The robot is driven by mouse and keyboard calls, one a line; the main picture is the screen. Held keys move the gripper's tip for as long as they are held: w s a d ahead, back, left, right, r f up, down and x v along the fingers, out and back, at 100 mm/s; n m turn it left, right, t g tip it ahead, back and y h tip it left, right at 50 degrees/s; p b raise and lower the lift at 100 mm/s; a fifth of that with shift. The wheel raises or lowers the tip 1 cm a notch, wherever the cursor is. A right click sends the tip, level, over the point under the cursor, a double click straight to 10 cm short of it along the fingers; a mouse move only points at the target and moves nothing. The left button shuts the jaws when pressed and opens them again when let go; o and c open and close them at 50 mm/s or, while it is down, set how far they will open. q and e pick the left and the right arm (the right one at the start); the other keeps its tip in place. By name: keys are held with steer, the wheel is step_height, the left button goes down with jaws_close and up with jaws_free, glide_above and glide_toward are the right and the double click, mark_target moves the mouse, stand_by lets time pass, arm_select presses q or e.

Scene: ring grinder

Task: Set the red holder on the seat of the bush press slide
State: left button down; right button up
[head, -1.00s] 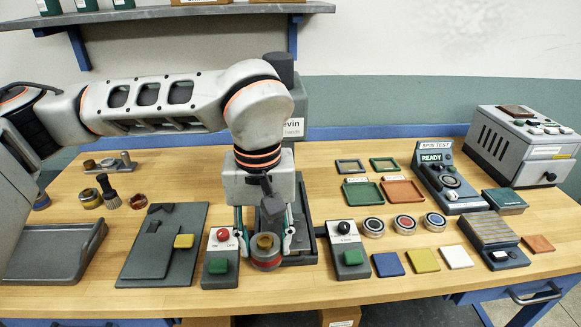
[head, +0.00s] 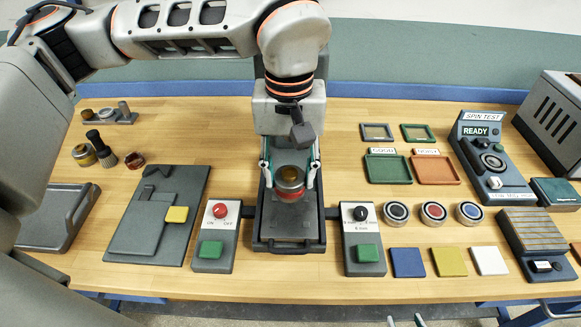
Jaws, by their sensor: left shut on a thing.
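My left gripper (head: 289,178) comes down from above over the press in the middle of the table. Its two teal-edged fingers are shut on the sides of the red holder (head: 290,192), a short grey cylinder with a red band and a brass-coloured part in its top. The holder is upright, over the dark bush press slide (head: 287,238). It hides the slide's seat, so I cannot tell whether it touches. Two pale fingertips of my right gripper (head: 404,321) show apart at the bottom edge, with nothing seen between them.
A red-button box (head: 214,238) and a black-knob box (head: 362,240) flank the slide closely. Several round pucks and coloured plates lie to the right, with the spin test unit (head: 483,150) beyond. A dark stepped plate (head: 150,220) lies left.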

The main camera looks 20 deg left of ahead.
arm_select(q)
steer(key=shift+w+f+b, duration=0.1)
steer(key=shift+f+b, duration=1.2)
steer(key=shift+f, duration=0.75)
steer(key=shift+f+b, duration=0.75)
steer(key=shift+f, duration=0.55)
steer(key=c, duration=1.2)
jaws_free()
steer(key=shift+r+p, duration=1.45)
steer(key=shift+r, duration=0.75)
steer(key=shift+r+p, duration=1.25)
steer(key=shift+r, duration=0.55)
